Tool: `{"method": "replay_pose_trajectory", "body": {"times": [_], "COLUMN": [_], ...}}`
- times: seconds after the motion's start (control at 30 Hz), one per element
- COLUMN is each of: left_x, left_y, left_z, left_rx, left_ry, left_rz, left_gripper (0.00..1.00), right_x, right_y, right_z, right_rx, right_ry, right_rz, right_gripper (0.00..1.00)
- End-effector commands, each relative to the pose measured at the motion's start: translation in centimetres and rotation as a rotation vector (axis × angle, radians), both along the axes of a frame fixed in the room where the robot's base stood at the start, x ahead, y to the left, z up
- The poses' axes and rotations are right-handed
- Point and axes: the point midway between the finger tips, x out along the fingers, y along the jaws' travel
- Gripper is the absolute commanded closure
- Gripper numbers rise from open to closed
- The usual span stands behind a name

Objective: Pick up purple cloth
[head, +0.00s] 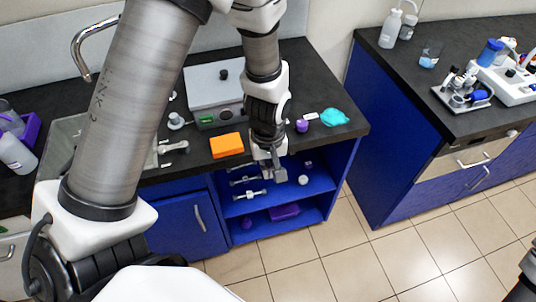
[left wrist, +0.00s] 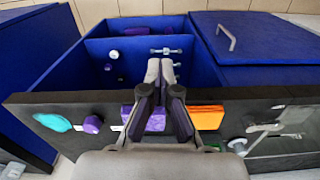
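A purple cloth (left wrist: 155,118) lies on the dark countertop near its front edge, beside an orange cloth (left wrist: 205,117). In the head view my left arm hides it. My left gripper (left wrist: 160,68) is over the counter's front edge, pointing down toward the open shelves. Its fingertips are together with nothing visible held between them. The cloth shows behind the base of the fingers, apart from the tips. In the head view the gripper (head: 273,173) shows in front of the shelves. My right gripper is not in view.
The orange cloth (head: 226,145), a small purple item (head: 301,126) and a teal cloth (head: 334,117) lie along the counter. A grey device (head: 214,82) stands behind. Open blue shelves (head: 325,178) hold small parts and a purple item (head: 285,211). Tiled floor is clear.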

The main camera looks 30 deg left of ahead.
Motion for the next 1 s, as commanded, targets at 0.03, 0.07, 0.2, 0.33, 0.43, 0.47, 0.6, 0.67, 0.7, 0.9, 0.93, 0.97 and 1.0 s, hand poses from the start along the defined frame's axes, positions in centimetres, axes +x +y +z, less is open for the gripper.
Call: {"method": "replay_pose_trajectory", "body": {"times": [0.03, 0.07, 0.2, 0.33, 0.43, 0.47, 0.6, 0.67, 0.7, 0.9, 0.93, 0.97, 1.0], "left_x": [0.0, 0.0, 0.0, 0.0, 0.0, 0.0, 0.1, 0.1, 0.2, 0.2, 0.2, 0.2, 0.2], "left_y": [0.0, 0.0, 0.0, 0.0, 0.0, 0.0, 0.0, 0.0, 0.0, 0.0, 0.0, 0.0, 0.0], "left_z": [0.0, 0.0, 0.0, 0.0, 0.0, 0.0, 0.3, 1.0, 1.6, 6.5, 7.3, 8.0, 9.0], "left_rx": [0.000, 0.000, 0.000, 0.000, -0.001, -0.001, -0.001, -0.001, -0.001, 0.000, 0.000, -0.001, -0.001], "left_ry": [0.000, 0.000, 0.000, 0.000, 0.001, 0.001, -0.001, -0.002, -0.004, -0.007, -0.007, -0.006, -0.006], "left_rz": [0.000, 0.000, 0.000, 0.000, 0.000, 0.000, 0.000, 0.001, 0.001, 0.000, 0.000, 0.000, 0.000], "left_gripper": [0.95, 0.84, 0.35, 0.20, 0.20, 0.20, 0.20, 0.20, 0.20, 0.20, 0.20, 0.20, 0.20], "right_x": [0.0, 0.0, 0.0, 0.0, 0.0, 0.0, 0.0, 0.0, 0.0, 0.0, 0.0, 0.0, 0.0], "right_y": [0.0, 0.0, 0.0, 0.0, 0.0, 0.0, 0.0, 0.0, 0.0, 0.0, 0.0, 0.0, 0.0], "right_z": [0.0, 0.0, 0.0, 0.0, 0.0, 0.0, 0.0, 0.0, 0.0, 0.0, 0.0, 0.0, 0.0], "right_rx": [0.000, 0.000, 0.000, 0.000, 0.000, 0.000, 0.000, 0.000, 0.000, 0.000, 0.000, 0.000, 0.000], "right_ry": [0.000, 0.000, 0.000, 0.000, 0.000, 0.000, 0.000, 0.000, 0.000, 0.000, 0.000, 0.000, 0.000], "right_rz": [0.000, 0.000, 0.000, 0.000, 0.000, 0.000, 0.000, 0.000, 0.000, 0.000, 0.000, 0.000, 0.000], "right_gripper": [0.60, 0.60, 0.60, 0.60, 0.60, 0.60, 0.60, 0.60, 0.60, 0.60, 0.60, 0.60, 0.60]}}
